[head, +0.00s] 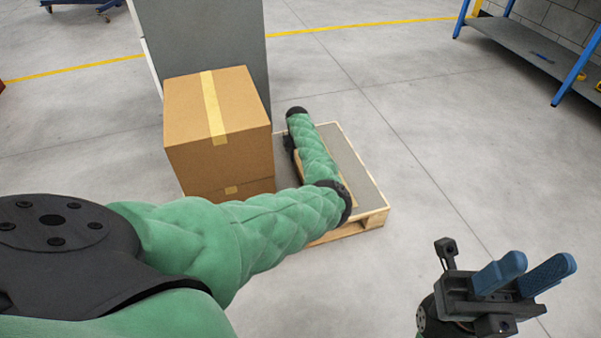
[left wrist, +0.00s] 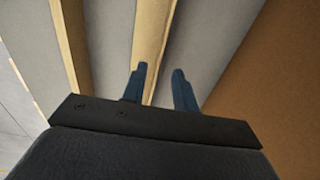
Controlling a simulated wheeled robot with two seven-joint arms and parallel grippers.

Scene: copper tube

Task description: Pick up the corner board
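The corner board, a long narrow tan strip (left wrist: 152,38), lies on the grey top of the pallet load (head: 352,160) in the left wrist view. In the head view my left forearm covers most of it. My left gripper (left wrist: 161,75) is open above the strip, one blue finger overlapping its left edge and the other to its right over grey. Whether the fingers touch it I cannot tell. In the head view the left fingers are hidden. My right gripper (head: 541,262) is open and empty at the lower right, well away from the pallet.
A taped cardboard box (head: 218,125) stands directly left of the pallet (head: 372,220), close to my left gripper. A grey cabinet (head: 205,40) rises behind it. A blue-framed shelf (head: 530,50) is at the back right. The floor right of the pallet is clear.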

